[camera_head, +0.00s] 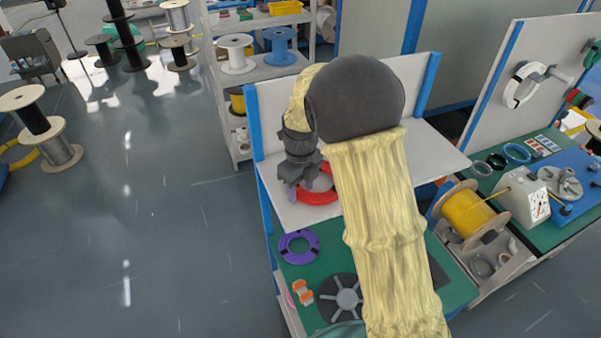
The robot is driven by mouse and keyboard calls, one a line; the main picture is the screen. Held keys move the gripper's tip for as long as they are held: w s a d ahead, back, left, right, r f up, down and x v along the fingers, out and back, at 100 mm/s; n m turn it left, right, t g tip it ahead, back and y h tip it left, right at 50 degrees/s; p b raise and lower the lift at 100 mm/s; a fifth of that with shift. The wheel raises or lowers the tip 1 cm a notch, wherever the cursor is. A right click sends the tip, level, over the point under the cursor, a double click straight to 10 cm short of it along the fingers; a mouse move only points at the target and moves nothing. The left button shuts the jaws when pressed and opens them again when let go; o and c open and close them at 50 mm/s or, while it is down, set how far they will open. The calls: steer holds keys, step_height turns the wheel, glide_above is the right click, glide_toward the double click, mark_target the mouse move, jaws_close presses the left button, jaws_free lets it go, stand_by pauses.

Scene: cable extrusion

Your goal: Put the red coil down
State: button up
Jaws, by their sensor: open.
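The red coil (318,198) lies on the white upper shelf (290,212) of the workbench, near its front left edge. My arm and the gripper hide part of the coil. My gripper (303,190) is open, at the left side of the coil and close to it. I cannot tell whether the fingers touch the coil. A grey rounded piece shows inside the ring.
Below the shelf, a green bench top (318,268) holds a purple coil (299,247), an orange-and-white item (302,292) and a dark spoked disc (346,298). A blue post (254,120) stands left of the shelf. Open floor lies left.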

step_height(320, 180, up, 12)
steer(key=b, duration=0.2)
steer(key=shift+f, duration=0.15)
stand_by(0.6)
steer(key=s+d+f+n+t, duration=0.1)
steer(key=s+d+f+n, duration=0.4)
steer(key=n, duration=0.8)
steer(key=s+d+f+n+t, duration=0.1)
steer(key=s+d+f+n, duration=0.4)
steer(key=s+d+n, duration=0.5)
steer(key=s+n, duration=0.2)
steer(key=n, duration=0.2)
steer(key=shift+s+d+t, duration=0.2)
steer(key=shift+t, duration=0.1)
